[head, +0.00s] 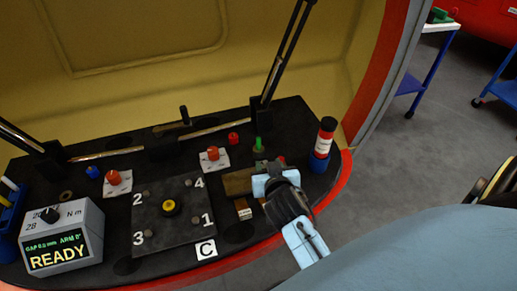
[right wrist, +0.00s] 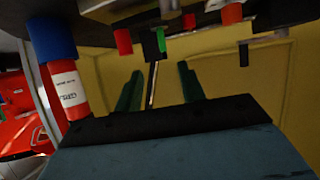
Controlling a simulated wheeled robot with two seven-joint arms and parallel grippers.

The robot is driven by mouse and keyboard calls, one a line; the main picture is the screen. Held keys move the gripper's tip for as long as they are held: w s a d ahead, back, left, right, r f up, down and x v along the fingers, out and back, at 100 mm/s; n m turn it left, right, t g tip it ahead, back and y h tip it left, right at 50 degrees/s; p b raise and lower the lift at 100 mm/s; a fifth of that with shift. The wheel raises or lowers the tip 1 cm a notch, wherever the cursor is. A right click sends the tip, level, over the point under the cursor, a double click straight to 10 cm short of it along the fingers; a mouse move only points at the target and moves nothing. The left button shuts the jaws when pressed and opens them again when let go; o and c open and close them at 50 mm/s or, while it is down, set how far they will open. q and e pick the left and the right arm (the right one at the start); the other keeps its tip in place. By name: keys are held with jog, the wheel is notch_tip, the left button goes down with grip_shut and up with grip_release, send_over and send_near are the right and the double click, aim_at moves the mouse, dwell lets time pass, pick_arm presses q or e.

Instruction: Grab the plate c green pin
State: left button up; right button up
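The green pin (head: 258,144) stands upright on the black deck, right of the small red part and behind my right gripper. My right gripper (head: 273,172) is above the deck's right side, short of the pin. In the right wrist view, which is upside down, the two dark green fingers (right wrist: 159,85) are spread with nothing visible between them. The green pin (right wrist: 160,40) shows beyond the fingertips, roughly in line with the gap. The dark plate (head: 170,230) with numbered corners 1 to 4 and a C label (head: 206,249) lies left of the gripper. My left gripper is not in view.
A red and blue bottle (head: 322,145) stands close to the right of the gripper. Red caps (head: 212,153) (head: 113,177) sit on white labels. A brown block (head: 238,183) lies beside the gripper. A torque box reading READY (head: 62,240) is at left. Wiper arms (head: 285,50) rise behind.

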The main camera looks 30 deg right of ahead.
jog(key=shift+w+r, duration=0.1)
jog(key=shift+w, duration=0.45)
jog(key=b, duration=0.2)
send_near(259, 140)
jog(key=shift+w+d+f+t, duration=0.15)
jog(key=shift+w+f, duration=0.3)
jog(key=shift+f, duration=0.1)
jog(key=shift+w+d+f+t, duration=0.15)
jog(key=shift+w+d+f, duration=0.05)
jog(key=shift+w+f, duration=0.3)
jog(key=shift+b+x, duration=0.6)
jog(key=shift+x, duration=1.75)
jog(key=shift+w+d, duration=0.3)
jog(key=shift+w, duration=0.3)
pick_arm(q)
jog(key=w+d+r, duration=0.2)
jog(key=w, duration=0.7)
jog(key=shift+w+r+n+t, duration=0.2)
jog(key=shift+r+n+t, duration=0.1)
pick_arm(e)
grip_shut()
